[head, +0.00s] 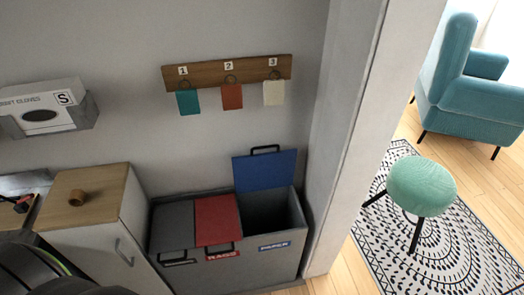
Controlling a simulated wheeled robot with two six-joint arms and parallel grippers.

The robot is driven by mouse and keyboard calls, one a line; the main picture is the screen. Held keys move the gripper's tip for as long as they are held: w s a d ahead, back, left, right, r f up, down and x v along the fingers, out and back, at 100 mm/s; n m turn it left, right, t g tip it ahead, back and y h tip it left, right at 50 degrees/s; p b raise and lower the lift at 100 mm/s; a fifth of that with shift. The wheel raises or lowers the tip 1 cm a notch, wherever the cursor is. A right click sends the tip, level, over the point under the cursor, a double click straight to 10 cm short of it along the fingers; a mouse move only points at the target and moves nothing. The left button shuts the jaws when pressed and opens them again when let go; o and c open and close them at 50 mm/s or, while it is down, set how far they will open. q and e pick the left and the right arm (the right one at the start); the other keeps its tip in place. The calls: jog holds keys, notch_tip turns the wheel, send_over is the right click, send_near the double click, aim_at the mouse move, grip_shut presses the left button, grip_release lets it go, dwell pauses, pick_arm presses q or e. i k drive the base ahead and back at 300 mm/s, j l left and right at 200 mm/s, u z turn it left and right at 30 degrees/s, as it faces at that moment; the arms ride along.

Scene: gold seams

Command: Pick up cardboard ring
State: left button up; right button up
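A small brown ring (77,198), which looks like the cardboard ring, sits on the wooden top of a white cabinet (84,240) at the left of the head view. Nothing touches it except the cabinet top. Dark parts of my own body cover the lower left corner, in front of the cabinet. No fingertips of my left or right gripper show.
Right of the cabinet stands a grey bin (178,228) with a red lid labelled RAGS (217,221) and a raised blue lid (265,171) over an open PAPER compartment. A glove box (44,111) and a hook rail (228,71) hang above. A green stool (421,187) stands right.

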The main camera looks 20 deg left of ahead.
aim_at(77, 198)
jog(key=k+j+u, duration=0.1)
jog(key=u, duration=2.05)
